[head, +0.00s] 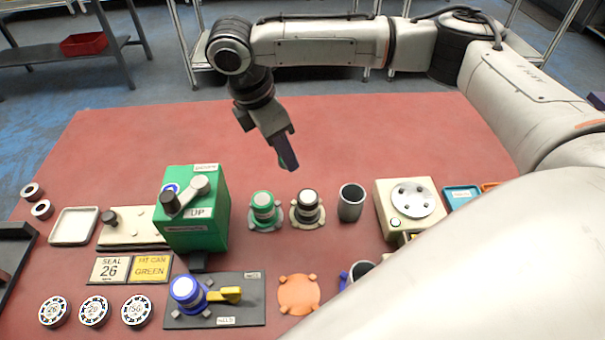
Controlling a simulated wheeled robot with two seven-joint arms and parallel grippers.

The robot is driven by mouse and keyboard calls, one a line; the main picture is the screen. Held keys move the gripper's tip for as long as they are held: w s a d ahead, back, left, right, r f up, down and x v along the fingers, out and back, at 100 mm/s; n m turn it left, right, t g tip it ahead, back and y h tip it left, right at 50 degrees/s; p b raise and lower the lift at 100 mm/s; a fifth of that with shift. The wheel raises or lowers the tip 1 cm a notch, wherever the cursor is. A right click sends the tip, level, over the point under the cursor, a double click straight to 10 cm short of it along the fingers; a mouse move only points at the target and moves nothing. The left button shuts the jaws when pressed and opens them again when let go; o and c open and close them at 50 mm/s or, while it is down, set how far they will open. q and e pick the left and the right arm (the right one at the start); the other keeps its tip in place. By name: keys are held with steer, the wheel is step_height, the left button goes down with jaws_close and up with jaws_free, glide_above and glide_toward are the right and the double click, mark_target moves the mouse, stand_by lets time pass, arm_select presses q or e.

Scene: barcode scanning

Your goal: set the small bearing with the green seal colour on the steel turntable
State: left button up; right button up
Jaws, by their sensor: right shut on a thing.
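My right gripper (285,152) hangs above the middle of the red table, its arm reaching across the back from the right. My left gripper is not in view.
A green press (195,228) marked UP stands left of centre. Several round discs (95,312) lie front left, below the sign (110,269). The table's back half is clear.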

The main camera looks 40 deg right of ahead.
steer(key=w+d+n+t, duration=0.2)
steer(key=w+d+n, duration=0.15)
steer(key=n, duration=0.25)
glide_above(287, 177)
steer(key=shift+n, duration=0.4)
step_height(287, 177, down, 5)
steer(key=shift+f, duration=0.15)
step_height(287, 177, down, 4)
steer(key=shift+f, duration=0.1)
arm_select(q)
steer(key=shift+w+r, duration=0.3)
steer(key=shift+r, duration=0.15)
arm_select(e)
steer(key=shift+f+p, duration=0.15)
steer(key=shift+p, duration=0.15)
steer(key=o, duration=1.1)
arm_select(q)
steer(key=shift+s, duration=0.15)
